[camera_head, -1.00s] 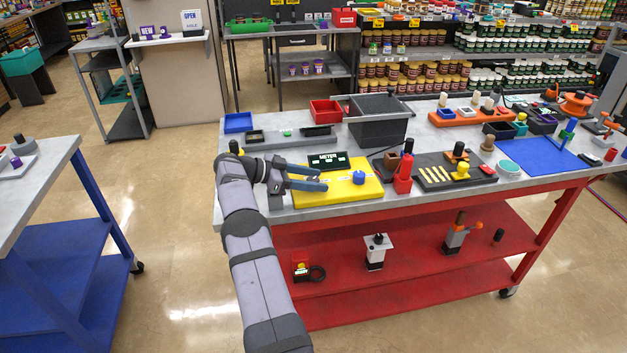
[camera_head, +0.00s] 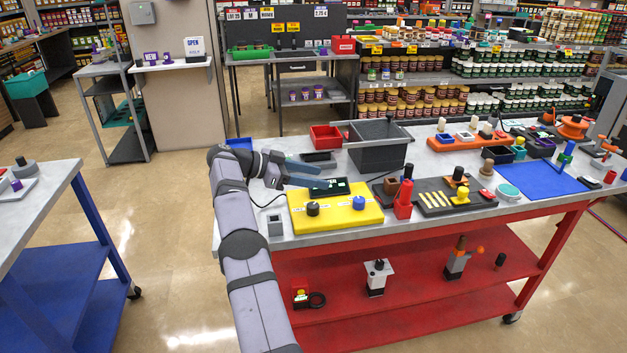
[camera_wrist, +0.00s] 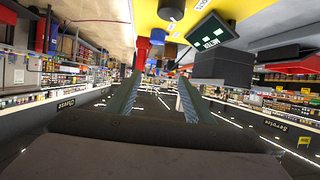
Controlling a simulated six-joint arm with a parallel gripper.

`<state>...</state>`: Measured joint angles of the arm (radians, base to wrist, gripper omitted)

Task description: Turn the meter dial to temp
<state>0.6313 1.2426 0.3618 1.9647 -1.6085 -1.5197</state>
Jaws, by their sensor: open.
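The yellow meter panel (camera_head: 340,220) lies on the grey table, with a dark meter display (camera_head: 328,187) at its back. A black round knob (camera_head: 312,209) is on its left part and a blue knob (camera_head: 359,202) on its right. The labels are too small to read, so the setting cannot be told. My gripper (camera_head: 312,174) is open and empty, raised above the back of the panel and apart from both knobs.
A small grey block (camera_head: 275,227) stands left of the panel. A red holder (camera_head: 403,205) stands close to its right. A dark bin (camera_head: 378,155) and a red bin (camera_head: 325,137) are behind. The air above the panel's front is clear.

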